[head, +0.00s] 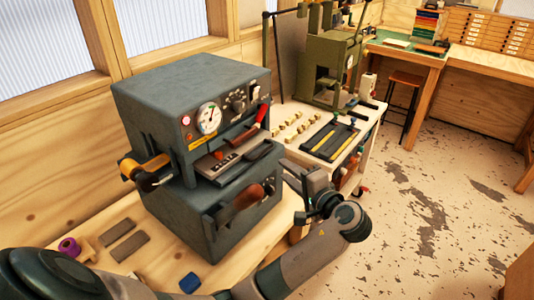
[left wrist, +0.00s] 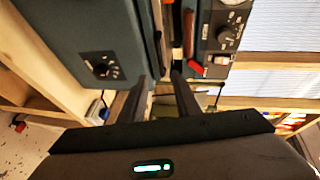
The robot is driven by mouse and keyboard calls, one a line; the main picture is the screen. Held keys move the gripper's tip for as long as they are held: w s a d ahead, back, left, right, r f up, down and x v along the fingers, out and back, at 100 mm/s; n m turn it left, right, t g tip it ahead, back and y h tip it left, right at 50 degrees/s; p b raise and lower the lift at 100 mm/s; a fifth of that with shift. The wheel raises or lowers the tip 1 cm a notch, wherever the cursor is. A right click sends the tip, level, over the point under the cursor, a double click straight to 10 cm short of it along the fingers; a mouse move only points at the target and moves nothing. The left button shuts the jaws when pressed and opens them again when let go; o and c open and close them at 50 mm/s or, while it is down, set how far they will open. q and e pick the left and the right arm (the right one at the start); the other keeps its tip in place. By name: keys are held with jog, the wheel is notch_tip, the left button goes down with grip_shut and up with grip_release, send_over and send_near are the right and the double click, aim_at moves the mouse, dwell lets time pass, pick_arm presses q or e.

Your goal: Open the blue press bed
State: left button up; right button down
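The blue press is a blue-grey two-block machine (head: 185,125) standing on the wooden bench in the head view. Its bed is a dark plate (head: 222,163) in the slot between the upper and lower blocks, with a dark bar at its right front. My left gripper (head: 286,170) is just right of the bed's front, its fingers pointing at the press. In the left wrist view its fingers (left wrist: 164,78) show a gap between them and straddle the slot line between the two blocks. I cannot tell whether they touch the bed. My right gripper is out of view.
A green press (head: 325,70) stands behind on a pale table with brass pieces and a dark tray (head: 330,140). Grey slabs (head: 130,246), a purple roll (head: 68,246) and a blue block (head: 190,282) lie on the near bench.

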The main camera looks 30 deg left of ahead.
aim_at(264, 153)
pick_arm(q)
jog(key=p+x, duration=0.3)
jog(key=x, duration=0.9)
jog(key=shift+w+a, duration=0.1)
jog(key=shift+a, duration=0.05)
grip_shut()
